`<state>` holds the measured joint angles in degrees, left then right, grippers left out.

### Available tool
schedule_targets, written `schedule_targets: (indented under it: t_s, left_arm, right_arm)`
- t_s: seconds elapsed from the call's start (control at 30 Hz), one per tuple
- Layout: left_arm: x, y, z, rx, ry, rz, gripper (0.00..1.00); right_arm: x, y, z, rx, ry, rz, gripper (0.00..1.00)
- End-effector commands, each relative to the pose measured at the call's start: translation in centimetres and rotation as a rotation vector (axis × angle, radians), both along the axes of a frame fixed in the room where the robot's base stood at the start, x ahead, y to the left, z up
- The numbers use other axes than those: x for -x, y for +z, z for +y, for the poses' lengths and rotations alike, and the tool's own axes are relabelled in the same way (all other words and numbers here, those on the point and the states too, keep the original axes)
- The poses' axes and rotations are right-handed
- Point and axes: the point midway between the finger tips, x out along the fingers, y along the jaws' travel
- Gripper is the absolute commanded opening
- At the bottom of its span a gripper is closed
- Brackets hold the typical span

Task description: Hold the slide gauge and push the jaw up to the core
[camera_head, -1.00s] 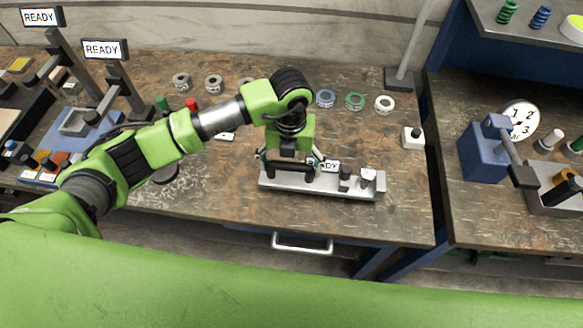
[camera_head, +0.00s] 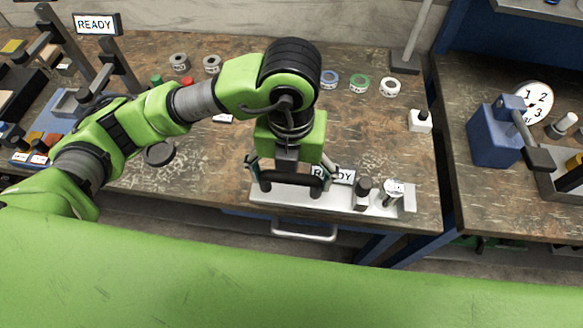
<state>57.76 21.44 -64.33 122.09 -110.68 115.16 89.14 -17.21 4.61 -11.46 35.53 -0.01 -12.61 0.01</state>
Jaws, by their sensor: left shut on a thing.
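The slide gauge is a long light-grey bar (camera_head: 336,202) lying near the table's front edge. A black bridge-shaped handle (camera_head: 318,183) stands on its left part. My left gripper (camera_head: 291,178) points down over this handle and is shut on it; the arm hides some of the contact. A dark upright block, which looks like the jaw (camera_head: 362,194), stands on the bar right of the handle. Right of it is a short metal cylinder with a pale round top, which looks like the core (camera_head: 393,190). A gap shows between them. My right gripper is out of view.
A white block (camera_head: 421,121) is at the right. A blue device (camera_head: 494,133) with a dial is on the other bench.

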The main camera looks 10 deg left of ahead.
Motion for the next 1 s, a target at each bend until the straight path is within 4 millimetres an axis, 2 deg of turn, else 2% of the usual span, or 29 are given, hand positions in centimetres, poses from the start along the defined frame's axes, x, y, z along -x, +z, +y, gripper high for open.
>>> schedule_targets:
  t_s: [0.37, 1.0]
  left_arm:
    - [-0.1, 0.2, -0.2, 0.008, -0.001, -0.004, 0.34]
    - [-2.3, -1.8, 0.0, 0.007, 0.0, -0.006, 0.34]
  right_arm:
    - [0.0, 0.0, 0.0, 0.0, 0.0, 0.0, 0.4]
    - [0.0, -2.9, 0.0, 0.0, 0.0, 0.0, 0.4]
